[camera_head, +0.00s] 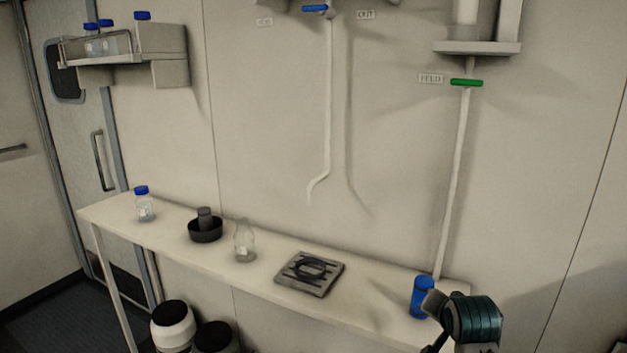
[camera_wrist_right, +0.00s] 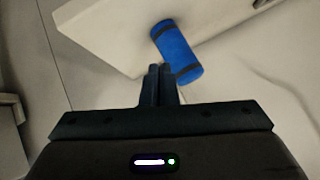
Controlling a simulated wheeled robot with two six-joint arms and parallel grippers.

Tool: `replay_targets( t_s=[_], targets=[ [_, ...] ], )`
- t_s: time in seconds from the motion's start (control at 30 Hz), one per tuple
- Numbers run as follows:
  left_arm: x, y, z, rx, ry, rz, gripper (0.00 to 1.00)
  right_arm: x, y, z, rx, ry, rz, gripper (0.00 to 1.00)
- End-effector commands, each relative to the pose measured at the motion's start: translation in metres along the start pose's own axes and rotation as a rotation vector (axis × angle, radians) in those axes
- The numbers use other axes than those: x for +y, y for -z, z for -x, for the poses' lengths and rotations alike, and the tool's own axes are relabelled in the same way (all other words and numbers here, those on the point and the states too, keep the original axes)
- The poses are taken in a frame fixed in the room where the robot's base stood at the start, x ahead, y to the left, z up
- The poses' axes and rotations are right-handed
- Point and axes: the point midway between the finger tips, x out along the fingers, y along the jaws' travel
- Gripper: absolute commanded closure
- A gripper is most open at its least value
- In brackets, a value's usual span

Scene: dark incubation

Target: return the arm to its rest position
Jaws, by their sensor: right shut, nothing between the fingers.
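My right arm comes in at the lower right of the head view, and its gripper (camera_head: 436,345) is partly cut off by the bottom edge. In the right wrist view the fingers of my right gripper (camera_wrist_right: 160,70) are together, with nothing between them. A blue cylinder (camera_head: 422,297) stands at the right end of the shelf, just behind my right arm. It also shows in the right wrist view (camera_wrist_right: 177,52), beyond the fingertips; I cannot tell the exact gap. My left gripper is not in view.
The narrow shelf (camera_head: 375,298) also holds a blue-capped bottle (camera_head: 145,207), a black bowl (camera_head: 205,231), a glass flask (camera_head: 244,242) and a grey plate (camera_head: 310,273). A green-handled valve (camera_head: 467,82) with a white tube hangs above the cylinder. Dark-lidded containers (camera_head: 173,325) stand below.

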Motion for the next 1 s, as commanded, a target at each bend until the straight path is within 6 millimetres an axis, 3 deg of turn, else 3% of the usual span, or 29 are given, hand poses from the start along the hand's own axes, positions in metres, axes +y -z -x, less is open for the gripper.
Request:
replay_targets(
  t_s=[0.03,0.27,0.5,0.7,1.0],
  targets=[
    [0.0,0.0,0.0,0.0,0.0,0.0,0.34,0.022,-0.026,-0.002,-0.032,-0.023,0.047,1.0],
    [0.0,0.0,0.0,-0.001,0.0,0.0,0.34,0.104,-0.124,0.014,-0.165,-0.092,0.272,1.0],
    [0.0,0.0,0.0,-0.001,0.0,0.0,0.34,0.18,-0.212,0.059,-0.319,-0.127,0.502,1.0],
    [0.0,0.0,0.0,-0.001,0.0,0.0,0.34,0.216,-0.255,0.095,-0.414,-0.129,0.634,1.0],
    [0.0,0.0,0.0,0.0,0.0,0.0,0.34,0.25,-0.293,0.139,-0.516,-0.12,0.764,1.0]
  ],
)
